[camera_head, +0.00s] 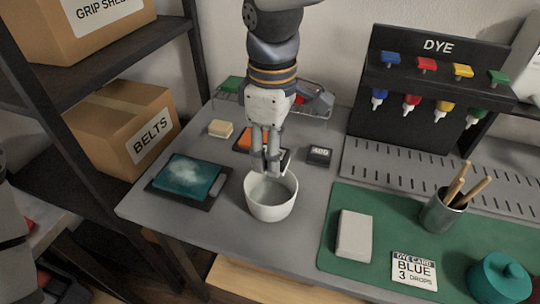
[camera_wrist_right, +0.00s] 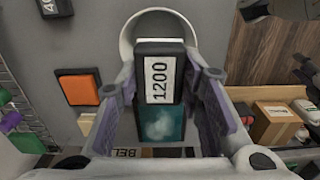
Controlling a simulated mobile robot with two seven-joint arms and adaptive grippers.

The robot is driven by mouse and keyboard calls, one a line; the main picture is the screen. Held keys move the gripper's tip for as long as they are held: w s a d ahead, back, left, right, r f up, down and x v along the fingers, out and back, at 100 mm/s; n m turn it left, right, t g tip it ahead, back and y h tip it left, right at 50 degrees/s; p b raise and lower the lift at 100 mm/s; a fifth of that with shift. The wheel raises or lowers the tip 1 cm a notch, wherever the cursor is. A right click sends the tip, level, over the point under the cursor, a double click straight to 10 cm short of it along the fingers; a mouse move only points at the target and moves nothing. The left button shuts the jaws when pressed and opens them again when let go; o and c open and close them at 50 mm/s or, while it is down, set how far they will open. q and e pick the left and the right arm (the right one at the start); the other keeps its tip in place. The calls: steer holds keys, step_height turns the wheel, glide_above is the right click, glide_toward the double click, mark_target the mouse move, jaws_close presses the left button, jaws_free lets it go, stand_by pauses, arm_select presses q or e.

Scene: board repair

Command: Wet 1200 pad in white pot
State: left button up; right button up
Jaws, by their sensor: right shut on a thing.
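The white pot (camera_head: 272,208) stands upright on the grey bench in the middle of the head view; its rim also shows in the right wrist view (camera_wrist_right: 129,33). My right gripper (camera_head: 271,165) points down at the pot's back rim. It is shut on the dark 1200 pad, whose white label faces the right wrist view (camera_wrist_right: 163,80). In that view the pad overlaps the near part of the pot's rim. The pot's interior is partly hidden, and I cannot tell whether pad and rim touch. My left gripper is not in view.
A dark 400 block (camera_head: 319,156) lies right of the gripper, an orange block (camera_wrist_right: 78,87) behind it. A teal panel (camera_head: 188,177) on a dark tray lies left. A green mat (camera_head: 330,225) with a pale block (camera_head: 354,236) and brush cup (camera_head: 440,214) lies right.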

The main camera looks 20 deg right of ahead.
steer(key=shift+w+a, duration=0.1)
steer(key=shift+f, duration=0.25)
step_height(320, 180, down, 6)
steer(key=shift+r+b, duration=0.25)
steer(key=shift+b, duration=0.45)
steer(key=shift+w+f, duration=0.1)
steer(key=shift+f, duration=1.5)
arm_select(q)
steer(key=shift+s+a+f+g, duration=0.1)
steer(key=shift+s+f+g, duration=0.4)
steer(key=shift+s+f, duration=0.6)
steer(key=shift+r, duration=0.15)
arm_select(e)
steer(key=shift+r, duration=0.15)
step_height(320, 180, up, 5)
steer(key=shift+f+p, duration=0.15)
steer(key=shift+p, duration=0.55)
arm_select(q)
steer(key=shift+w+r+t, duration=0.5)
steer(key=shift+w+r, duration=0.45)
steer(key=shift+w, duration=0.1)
arm_select(e)
steer(key=shift+r, duration=1.05)
